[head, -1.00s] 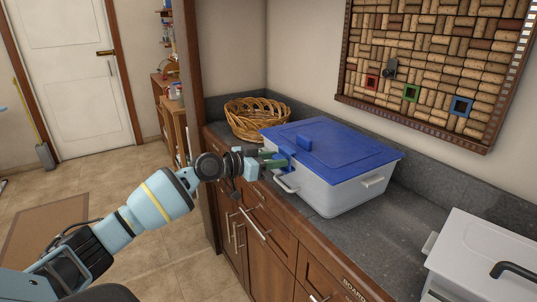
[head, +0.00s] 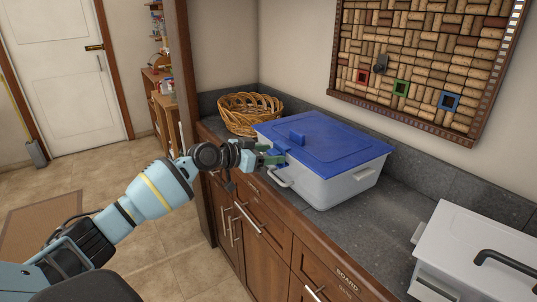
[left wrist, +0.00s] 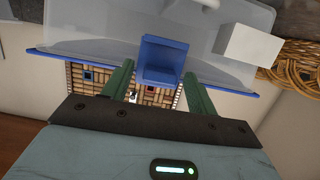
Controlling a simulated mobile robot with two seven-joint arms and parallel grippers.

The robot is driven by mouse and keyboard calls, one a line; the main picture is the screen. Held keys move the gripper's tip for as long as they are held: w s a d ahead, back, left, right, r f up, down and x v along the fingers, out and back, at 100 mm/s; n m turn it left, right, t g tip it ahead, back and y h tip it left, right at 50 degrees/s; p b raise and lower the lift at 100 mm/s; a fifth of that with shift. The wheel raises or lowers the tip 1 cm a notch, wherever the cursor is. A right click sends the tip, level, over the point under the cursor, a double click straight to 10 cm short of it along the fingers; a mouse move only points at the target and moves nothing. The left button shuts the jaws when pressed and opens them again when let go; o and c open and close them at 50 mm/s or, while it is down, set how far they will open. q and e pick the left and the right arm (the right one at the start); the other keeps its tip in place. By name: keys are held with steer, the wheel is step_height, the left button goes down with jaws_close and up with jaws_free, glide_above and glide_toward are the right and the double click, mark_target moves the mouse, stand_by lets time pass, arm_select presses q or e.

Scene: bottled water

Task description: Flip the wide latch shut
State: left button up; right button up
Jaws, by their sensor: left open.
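The storage box (head: 335,189) has a pale translucent body and a blue lid (head: 330,143), which lies on its top. The wide blue latch (left wrist: 162,60) is at the lid's edge in the left wrist view. Its flap stands out from the box wall; its exact angle is hard to tell. My left gripper (head: 270,157) is at the box's left end in the head view. Its green fingers are open, one to each side of the latch in the left wrist view, and hold nothing. In the head view the fingers partly hide the latch. My right gripper is not in view.
The box stands on a dark stone counter (head: 385,213). A wicker basket (head: 248,113) is close behind it. A white handle (head: 282,178) juts from the box near my gripper. Another white box (head: 470,250) is at the right, with clear counter between.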

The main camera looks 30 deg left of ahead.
arm_select(q)
steer(key=v, duration=0.7)
steer(key=shift+s+a+b, duration=0.15)
steer(key=shift+s+b, duration=0.15)
steer(key=shift+b, duration=0.15)
